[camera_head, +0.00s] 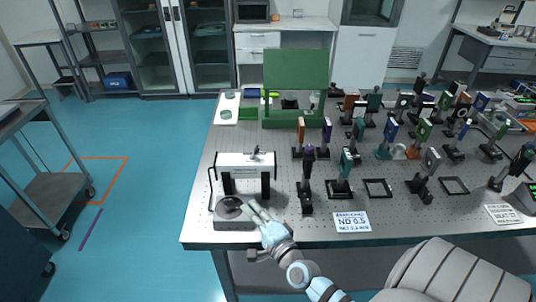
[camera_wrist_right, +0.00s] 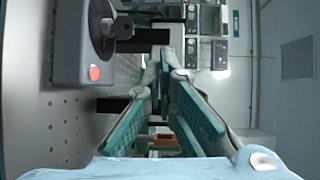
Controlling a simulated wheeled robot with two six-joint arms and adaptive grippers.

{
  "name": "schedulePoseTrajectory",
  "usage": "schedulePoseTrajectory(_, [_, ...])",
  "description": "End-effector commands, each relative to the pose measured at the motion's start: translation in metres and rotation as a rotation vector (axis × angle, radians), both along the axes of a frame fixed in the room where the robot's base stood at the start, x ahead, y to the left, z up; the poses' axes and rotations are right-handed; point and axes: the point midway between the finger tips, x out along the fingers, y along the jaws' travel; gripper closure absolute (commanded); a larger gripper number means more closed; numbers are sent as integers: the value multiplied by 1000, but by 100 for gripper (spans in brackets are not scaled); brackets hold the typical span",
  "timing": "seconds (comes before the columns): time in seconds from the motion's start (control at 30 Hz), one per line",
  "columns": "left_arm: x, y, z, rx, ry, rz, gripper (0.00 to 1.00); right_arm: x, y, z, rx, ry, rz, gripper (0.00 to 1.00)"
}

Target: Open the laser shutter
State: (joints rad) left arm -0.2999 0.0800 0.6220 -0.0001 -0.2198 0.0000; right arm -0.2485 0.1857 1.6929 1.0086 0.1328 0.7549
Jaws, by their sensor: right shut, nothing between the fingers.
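A white bar-shaped unit on two dark posts (camera_head: 246,165) stands near the left front of the optical table, with a small dark part on top. In front of it a low grey box (camera_head: 236,223) carries a round dark disc (camera_head: 229,207). I cannot tell for sure which part is the laser shutter. My right gripper (camera_head: 253,207) is shut and empty, just right of the disc. In the right wrist view the green-padded fingers (camera_wrist_right: 167,62) come together, beside a grey housing (camera_wrist_right: 80,40) with a red round spot (camera_wrist_right: 94,73). My left gripper is not in view.
The optical table (camera_head: 400,220) holds several mounted optics to the right. A paper sign (camera_head: 352,222) lies near the front edge. A dark cable loops at the unit's left side.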

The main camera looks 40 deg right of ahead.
Motion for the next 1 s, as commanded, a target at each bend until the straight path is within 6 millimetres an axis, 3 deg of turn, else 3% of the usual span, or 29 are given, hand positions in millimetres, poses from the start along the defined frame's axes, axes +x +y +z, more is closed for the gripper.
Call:
schedulePoseTrajectory(0.03, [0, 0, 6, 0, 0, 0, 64, 5, -23, 21, 132, -83, -94, 100])
schedulePoseTrajectory(0.1, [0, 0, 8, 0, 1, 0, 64, 5, -55, 39, 303, -187, -216, 100])
schedulePoseTrajectory(0.2, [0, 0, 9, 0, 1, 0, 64, 1, -80, 47, 433, -269, -313, 100])
schedulePoseTrajectory(0.63, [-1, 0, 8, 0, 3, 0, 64, 6, -88, 48, 456, -284, -331, 100])
schedulePoseTrajectory(1.0, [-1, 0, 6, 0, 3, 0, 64, 65, -115, 55, 454, -283, -332, 100])
